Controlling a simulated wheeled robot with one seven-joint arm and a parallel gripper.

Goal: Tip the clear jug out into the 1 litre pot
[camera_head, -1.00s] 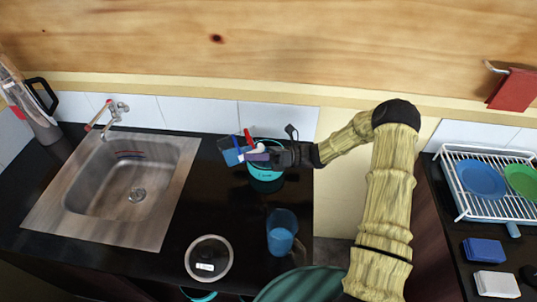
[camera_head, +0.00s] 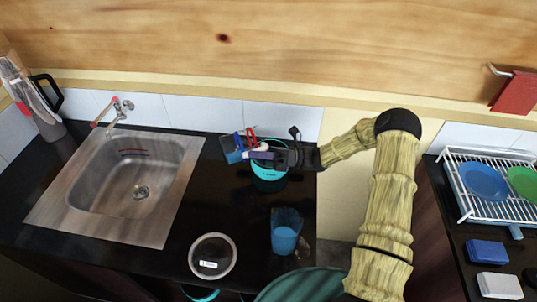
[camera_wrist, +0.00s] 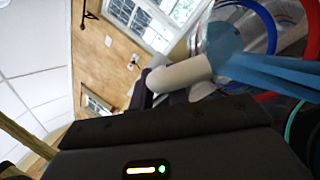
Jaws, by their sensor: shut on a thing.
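My gripper (camera_head: 266,153) is shut on a clear vessel (camera_head: 232,148) with bluish contents, apparently the jug. The vessel juts out to the left of my gripper and looks tilted. In the wrist view, its clear wall with blue and red hoops (camera_wrist: 262,28) fills the upper right, and a pale rounded bar (camera_wrist: 182,75) lies before the jaws. The turquoise pot (camera_head: 269,178) stands on the black counter just below my gripper, which hides part of its mouth. Its small marking is too small to read. I cannot tell whether anything is pouring.
A second clear vessel with blue contents (camera_head: 284,238) stands in front of the pot, near the counter's right edge. A round lid (camera_head: 212,257) lies left of it. A steel sink (camera_head: 120,190) is at left. A dish rack (camera_head: 490,180) is beyond a gap at right.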

